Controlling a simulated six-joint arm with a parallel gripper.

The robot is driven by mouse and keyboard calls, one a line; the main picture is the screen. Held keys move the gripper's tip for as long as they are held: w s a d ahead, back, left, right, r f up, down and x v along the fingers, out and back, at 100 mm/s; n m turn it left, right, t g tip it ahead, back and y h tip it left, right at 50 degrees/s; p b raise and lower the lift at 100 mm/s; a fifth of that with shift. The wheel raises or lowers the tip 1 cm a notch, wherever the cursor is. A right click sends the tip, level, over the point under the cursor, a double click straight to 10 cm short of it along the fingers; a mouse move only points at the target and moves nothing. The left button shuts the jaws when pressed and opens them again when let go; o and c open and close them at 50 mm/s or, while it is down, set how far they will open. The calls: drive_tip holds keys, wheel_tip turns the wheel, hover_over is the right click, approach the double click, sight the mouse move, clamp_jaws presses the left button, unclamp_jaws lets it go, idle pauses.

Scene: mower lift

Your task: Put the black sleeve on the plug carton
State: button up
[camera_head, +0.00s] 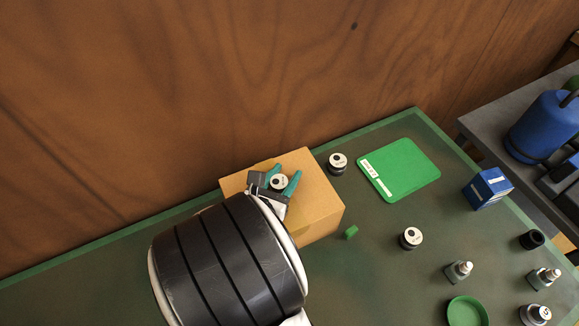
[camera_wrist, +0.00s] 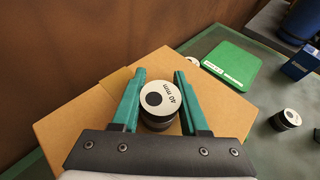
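The black sleeve (camera_head: 532,239) appears to be the short dark ring at the right of the green bench. The plug carton (camera_head: 488,187) appears to be the small blue box with a white label near the bench's right edge; part of it shows in the wrist view (camera_wrist: 303,62). My gripper (camera_head: 282,179) is far to the left of both, over a cardboard box. Its teal fingers (camera_wrist: 160,82) lie against both sides of a white-topped black puck (camera_wrist: 160,98) marked 40 mm. Whether the puck rests on the box is unclear.
The cardboard box (camera_head: 318,207) stands under my gripper. Two similar pucks (camera_head: 338,162) (camera_head: 411,238) stand nearby, beside a green mat (camera_head: 399,170). Spark plugs (camera_head: 459,271) (camera_head: 544,278), another puck (camera_head: 535,315) and a green dish (camera_head: 467,312) stand front right. A wooden wall rises behind.

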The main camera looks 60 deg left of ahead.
sight(276, 188)
drive_tip(key=o, duration=0.4)
drive_tip(key=shift+o, duration=0.2)
drive_tip(key=shift+s+d+r, duration=0.15)
drive_tip(key=shift+s+r, duration=0.05)
drive_tip(key=shift+r, duration=0.1)
drive_tip(key=v, duration=0.7)
drive_tip(key=shift+w, duration=0.1)
